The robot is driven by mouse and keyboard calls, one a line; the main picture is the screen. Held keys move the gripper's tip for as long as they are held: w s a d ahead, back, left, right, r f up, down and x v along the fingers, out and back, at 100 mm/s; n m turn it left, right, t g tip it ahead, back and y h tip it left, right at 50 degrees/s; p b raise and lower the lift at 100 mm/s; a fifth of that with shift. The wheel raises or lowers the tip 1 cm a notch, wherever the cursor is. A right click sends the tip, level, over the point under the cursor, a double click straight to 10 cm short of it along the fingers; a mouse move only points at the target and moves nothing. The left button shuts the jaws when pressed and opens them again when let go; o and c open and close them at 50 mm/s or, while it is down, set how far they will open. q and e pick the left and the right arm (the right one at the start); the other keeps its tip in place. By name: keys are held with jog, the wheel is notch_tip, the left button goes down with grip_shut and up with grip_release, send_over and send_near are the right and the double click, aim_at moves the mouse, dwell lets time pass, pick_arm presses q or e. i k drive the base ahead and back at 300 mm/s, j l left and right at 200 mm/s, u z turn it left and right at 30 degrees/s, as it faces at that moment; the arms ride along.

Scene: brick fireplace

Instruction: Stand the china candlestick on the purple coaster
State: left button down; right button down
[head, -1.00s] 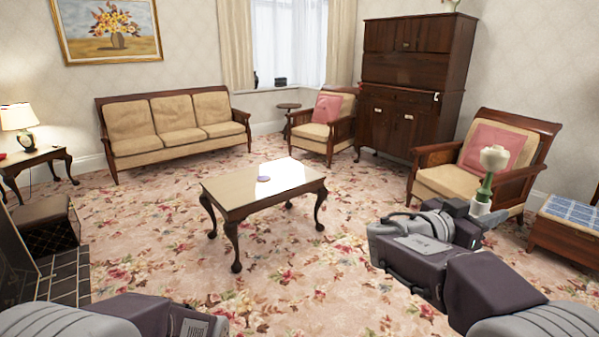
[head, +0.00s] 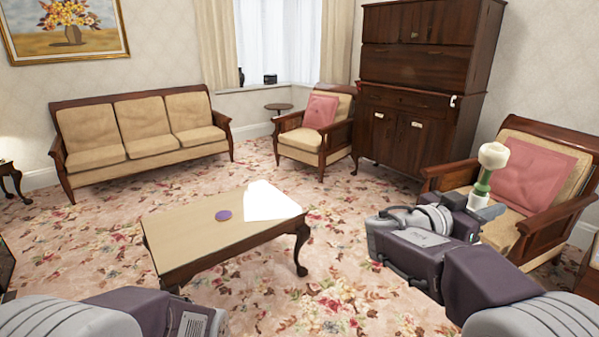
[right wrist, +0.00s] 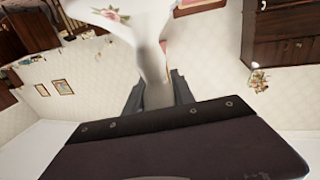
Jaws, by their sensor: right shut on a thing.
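The purple coaster (head: 223,215) lies flat on the wooden coffee table (head: 190,236), left of a bright white patch on the tabletop. My right gripper (head: 482,208) is shut on the china candlestick (head: 493,156), which is upright with a cream top and a green band. The gripper holds it in the air, right of the table and apart from it. In the right wrist view the candlestick (right wrist: 130,22) shows white with a pink flower, its stem between the fingers (right wrist: 158,92). My left arm shows at the bottom left, but its gripper is out of view.
An armchair with a pink cushion (head: 535,172) stands behind my right gripper. A sofa (head: 140,135), a second armchair (head: 318,130) and a dark cabinet (head: 420,90) line the walls. Flowered carpet (head: 345,225) lies clear between the table and my right arm.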

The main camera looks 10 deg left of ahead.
aim_at(223, 215)
jog(key=i+u, duration=0.2)
jog(key=i, duration=0.3)
jog(key=i+u, duration=0.2)
jog(key=i, duration=0.3)
jog(key=i+l+u, duration=0.2)
jog(key=i, duration=0.3)
jog(key=i+l+u, duration=0.2)
jog(key=i, duration=0.3)
jog(key=i+u, duration=0.45)
jog(key=u, duration=0.7)
